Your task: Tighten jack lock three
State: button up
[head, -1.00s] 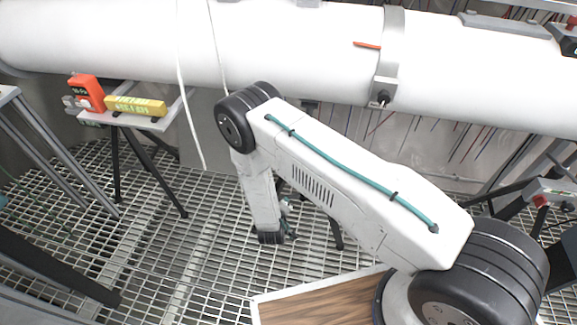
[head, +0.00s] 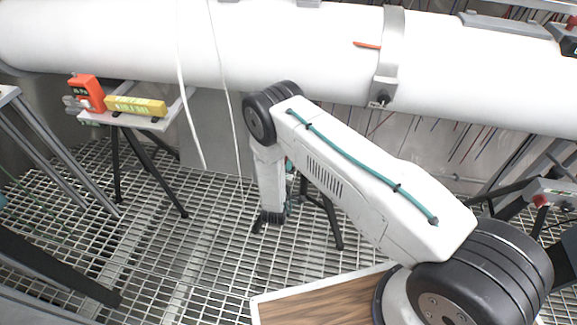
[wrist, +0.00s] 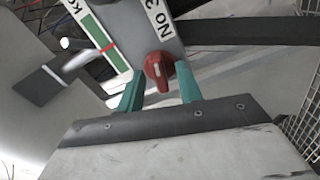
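A green scale with a red mark (wrist: 98,38) runs beside the label. A dark bar (wrist: 250,30) crosses to the right of the knob. In the head view, a big white pipe (head: 130,45) spans the back. A small stand (head: 180,118) at left holds a yellow level (head: 136,106).

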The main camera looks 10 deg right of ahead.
jog(key=shift+w+d, duration=0.1)
jog(key=shift+w, duration=0.1)
grip_shut()
jog(key=shift+m, duration=7.5)
